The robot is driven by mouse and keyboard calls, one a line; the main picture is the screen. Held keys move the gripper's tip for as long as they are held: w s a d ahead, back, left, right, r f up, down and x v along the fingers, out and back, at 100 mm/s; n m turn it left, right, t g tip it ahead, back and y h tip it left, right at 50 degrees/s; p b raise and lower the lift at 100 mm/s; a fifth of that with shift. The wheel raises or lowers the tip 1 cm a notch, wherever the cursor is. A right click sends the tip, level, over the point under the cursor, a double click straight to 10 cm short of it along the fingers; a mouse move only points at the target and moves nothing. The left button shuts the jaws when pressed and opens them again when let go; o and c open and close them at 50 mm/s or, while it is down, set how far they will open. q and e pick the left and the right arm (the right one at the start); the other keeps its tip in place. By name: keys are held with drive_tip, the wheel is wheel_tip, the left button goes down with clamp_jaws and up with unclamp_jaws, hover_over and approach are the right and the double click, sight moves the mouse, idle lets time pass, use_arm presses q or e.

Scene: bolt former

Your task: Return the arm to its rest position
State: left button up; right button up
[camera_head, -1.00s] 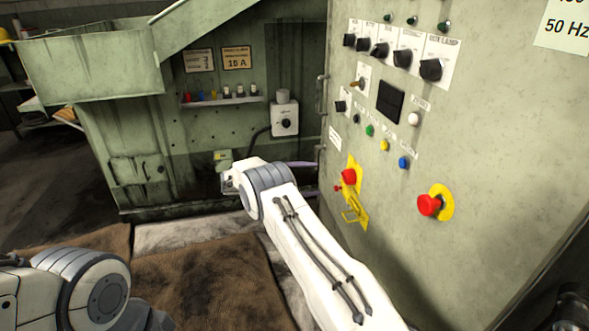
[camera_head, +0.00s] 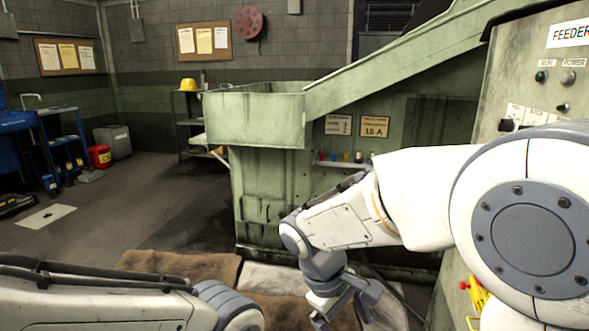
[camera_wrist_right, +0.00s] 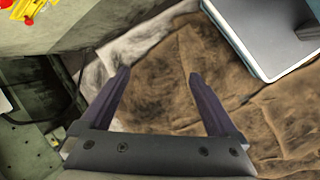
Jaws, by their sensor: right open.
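My right arm (camera_head: 420,195) reaches in from the right, bent across the front of the control cabinet, with its wrist turned down. The right gripper (camera_head: 345,308) hangs at the lower middle of the head view, partly cut by the frame's lower edge. In the right wrist view the gripper (camera_wrist_right: 158,75) is open, with nothing between its two dark fingers. Brown matting (camera_wrist_right: 165,85) lies below them. My left arm (camera_head: 100,305) crosses the lower left corner; its gripper is out of view.
The grey-green control cabinet (camera_head: 490,95) stands close at right, partly hidden by my arm. A yellow fitting (camera_head: 478,300) with red shows on it. The green machine (camera_head: 265,185) stands ahead. A shelf (camera_head: 345,164) holds small coloured items. Open floor (camera_head: 140,190) lies at left.

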drive_tip(key=s+a+y, duration=0.2)
drive_tip(key=s, duration=0.6)
drive_tip(key=s+a+y, duration=0.3)
drive_tip(key=s, duration=0.4)
wheel_tip(320, 180, up, 25)
drive_tip(key=s+m+p, duration=0.1)
drive_tip(key=p, duration=2.4)
drive_tip(key=shift+p, duration=0.35)
drive_tip(key=shift+f, duration=0.1)
